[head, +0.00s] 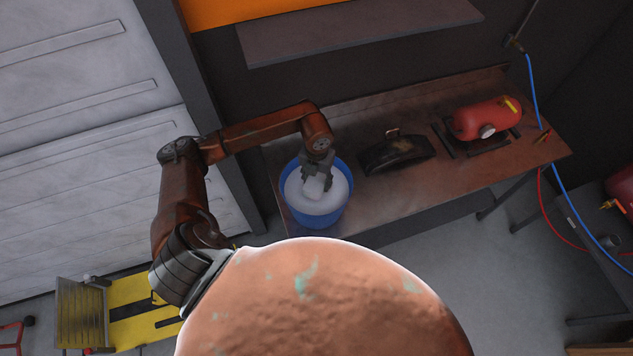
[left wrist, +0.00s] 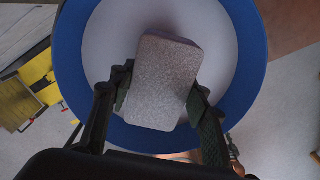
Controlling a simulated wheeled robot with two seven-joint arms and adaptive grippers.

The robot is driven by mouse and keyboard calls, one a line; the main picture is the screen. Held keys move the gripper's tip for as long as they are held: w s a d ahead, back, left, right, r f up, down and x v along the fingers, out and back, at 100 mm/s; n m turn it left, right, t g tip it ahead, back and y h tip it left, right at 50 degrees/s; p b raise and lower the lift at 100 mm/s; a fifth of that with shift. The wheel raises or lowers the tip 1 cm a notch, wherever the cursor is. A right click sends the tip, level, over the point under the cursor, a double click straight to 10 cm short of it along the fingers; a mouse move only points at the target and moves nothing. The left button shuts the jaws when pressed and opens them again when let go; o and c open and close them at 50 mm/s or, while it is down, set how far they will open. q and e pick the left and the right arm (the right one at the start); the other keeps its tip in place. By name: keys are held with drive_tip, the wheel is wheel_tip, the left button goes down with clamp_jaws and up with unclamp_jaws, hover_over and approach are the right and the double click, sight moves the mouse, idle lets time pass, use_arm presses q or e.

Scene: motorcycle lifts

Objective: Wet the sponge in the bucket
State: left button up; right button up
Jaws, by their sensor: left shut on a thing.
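The blue bucket (head: 316,218) stands at the left end of the workbench, with a pale whitish surface inside it. My left gripper (head: 317,178) is over the bucket's opening, shut on the light grey sponge (head: 315,187). In the left wrist view, the sponge (left wrist: 163,80) sits tilted between the two fingers, with the blue rim of the bucket (left wrist: 246,55) around it. I cannot tell whether the sponge touches the pale surface below it. My right gripper is not in view.
On the workbench (head: 440,185), a dark curved part (head: 395,153) lies right of the bucket, and a red tank (head: 487,118) stands further right. A shelf (head: 360,28) hangs above. A blue hose (head: 535,90) runs down at the right. The bench front is clear.

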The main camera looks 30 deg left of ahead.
sight(324, 179)
use_arm(q)
drive_tip(key=shift+r+p, duration=0.95)
drive_tip(key=shift+r, duration=1.3)
drive_tip(key=shift+w+d+f+m+b, duration=0.1)
drive_tip(key=shift+w+m+b, duration=0.05)
drive_tip(key=shift+m+b, duration=0.4)
drive_tip(key=m+b, duration=0.1)
drive_tip(key=m, duration=0.1)
drive_tip(key=d+m+b, duration=0.1)
drive_tip(key=m, duration=0.2)
drive_tip(key=w+m+b, duration=0.1)
drive_tip(key=m+b, duration=0.1)
drive_tip(key=shift+d+r+m, duration=0.2)
drive_tip(key=shift+d+m, duration=0.05)
drive_tip(key=shift+d, duration=0.05)
drive_tip(key=d+m+b, duration=0.1)
drive_tip(key=m+b, duration=0.3)
drive_tip(key=m, duration=0.5)
drive_tip(key=d+r+m+b, duration=0.1)
drive_tip(key=m+b, duration=0.4)
drive_tip(key=m, duration=0.5)
drive_tip(key=s+d+r+m+b, duration=0.1)
drive_tip(key=m+b, duration=0.3)
drive_tip(key=m, duration=0.6)
drive_tip(key=shift+d+b, duration=0.4)
drive_tip(key=shift+d, duration=0.3)
